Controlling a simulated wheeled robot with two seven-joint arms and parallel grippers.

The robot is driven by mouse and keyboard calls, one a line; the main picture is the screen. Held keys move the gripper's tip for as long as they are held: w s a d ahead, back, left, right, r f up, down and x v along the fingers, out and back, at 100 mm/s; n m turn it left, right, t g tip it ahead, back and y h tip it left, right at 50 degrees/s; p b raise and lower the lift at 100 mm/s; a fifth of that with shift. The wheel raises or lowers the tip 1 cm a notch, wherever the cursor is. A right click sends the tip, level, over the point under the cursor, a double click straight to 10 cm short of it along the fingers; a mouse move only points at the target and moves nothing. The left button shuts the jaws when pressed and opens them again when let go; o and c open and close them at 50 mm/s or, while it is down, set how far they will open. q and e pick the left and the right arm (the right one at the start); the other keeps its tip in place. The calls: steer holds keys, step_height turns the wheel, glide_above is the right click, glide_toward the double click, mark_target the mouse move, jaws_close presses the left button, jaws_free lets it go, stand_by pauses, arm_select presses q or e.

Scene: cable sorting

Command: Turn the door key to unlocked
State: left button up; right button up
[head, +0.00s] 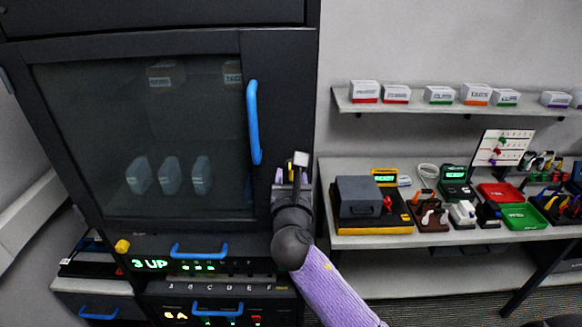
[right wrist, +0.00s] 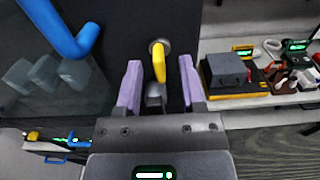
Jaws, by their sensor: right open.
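The yellow door key (right wrist: 158,65) sits in a round metal lock (right wrist: 154,45) on the dark cabinet front, right of the blue door handle (head: 253,122). In the right wrist view its yellow part looks roughly upright. My right gripper (right wrist: 160,82) is open, with a purple finger on each side of the key and a gap on both sides. In the head view the gripper (head: 292,172) hides part of the lock area, and a bit of the yellow key (head: 301,158) shows by the fingers. My left gripper is out of view.
The glass cabinet door (head: 100,140) looks closed. The blue handle (right wrist: 70,35) stands out left of my gripper. A workbench (head: 345,243) with a grey box (head: 358,193), trays and small devices lies to the right, below a wall shelf (head: 420,105) with boxes.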

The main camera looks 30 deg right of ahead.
steer(key=shift+w+d, duration=0.25)
steer(key=shift+w, duration=0.35)
steer(key=shift+w+d, duration=0.35)
steer(key=shift+d, duration=0.05)
steer(key=shift+a, duration=0.1)
jaws_close()
